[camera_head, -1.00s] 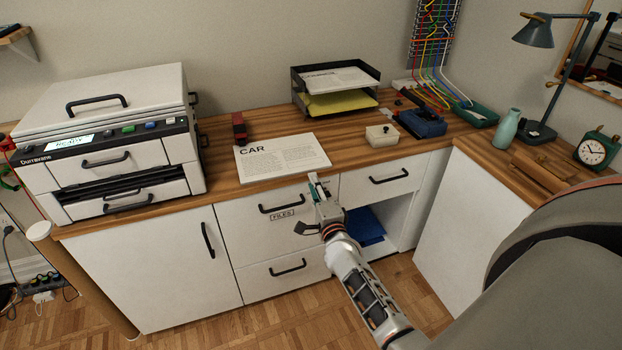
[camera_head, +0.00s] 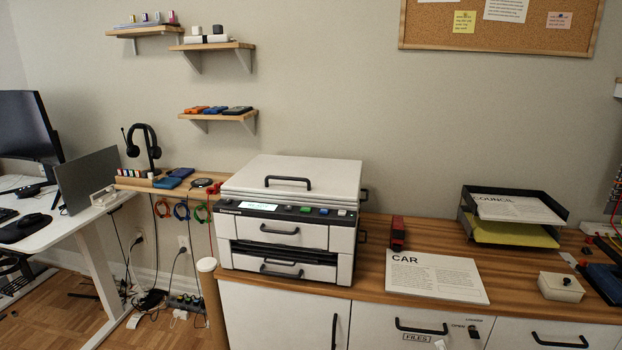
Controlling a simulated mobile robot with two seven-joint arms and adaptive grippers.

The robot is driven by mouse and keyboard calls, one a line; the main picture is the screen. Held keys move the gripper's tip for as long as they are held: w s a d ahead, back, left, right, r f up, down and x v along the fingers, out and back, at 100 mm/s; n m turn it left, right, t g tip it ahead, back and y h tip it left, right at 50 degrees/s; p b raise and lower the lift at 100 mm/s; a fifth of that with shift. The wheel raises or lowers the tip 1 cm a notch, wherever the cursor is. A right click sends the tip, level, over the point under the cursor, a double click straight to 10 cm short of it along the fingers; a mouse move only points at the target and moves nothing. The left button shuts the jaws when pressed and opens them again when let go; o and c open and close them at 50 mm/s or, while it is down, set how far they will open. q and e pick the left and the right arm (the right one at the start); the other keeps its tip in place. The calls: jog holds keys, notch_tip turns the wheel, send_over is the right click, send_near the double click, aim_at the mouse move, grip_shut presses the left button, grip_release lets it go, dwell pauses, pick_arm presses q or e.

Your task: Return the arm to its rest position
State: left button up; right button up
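Only small tips of what looks like my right gripper (camera_head: 457,336) show in the camera_head view, at the bottom edge in front of the drawer front. The rest of the gripper and its arm are cut off below the frame, so I cannot tell whether it is open or shut. No held thing shows. My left gripper is not in view.
The wooden counter (camera_head: 372,262) carries a white printer (camera_head: 290,210), a CAR sheet (camera_head: 435,275), a red stapler-like object (camera_head: 397,233), a paper tray (camera_head: 512,215) and a beige box (camera_head: 561,287). A white desk (camera_head: 75,228) stands left. Shelves (camera_head: 219,117) hang above.

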pick_arm(q)
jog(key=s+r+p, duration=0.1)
jog(key=p, duration=0.1)
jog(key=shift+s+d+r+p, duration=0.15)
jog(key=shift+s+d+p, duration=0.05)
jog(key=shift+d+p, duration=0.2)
pick_arm(e)
jog(key=s+a+f+n+g+y, duration=0.1)
jog(key=s+a+f+n+g, duration=0.1)
jog(key=s+a+n, duration=0.3)
jog(key=s+a+f+n+g+y, duration=0.2)
jog(key=s+a+n, duration=0.3)
jog(key=s, duration=0.7)
jog(key=s+a+f+n+g+y, duration=0.1)
jog(key=s+a+f+n+g, duration=0.1)
jog(key=s+a+f+n, duration=0.2)
jog(key=s+a+n, duration=0.1)
jog(key=s+n, duration=0.2)
jog(key=s, duration=0.2)
jog(key=shift+s+f+n, duration=0.25)
jog(key=shift+f+n, duration=0.05)
jog(key=shift+n, duration=0.1)
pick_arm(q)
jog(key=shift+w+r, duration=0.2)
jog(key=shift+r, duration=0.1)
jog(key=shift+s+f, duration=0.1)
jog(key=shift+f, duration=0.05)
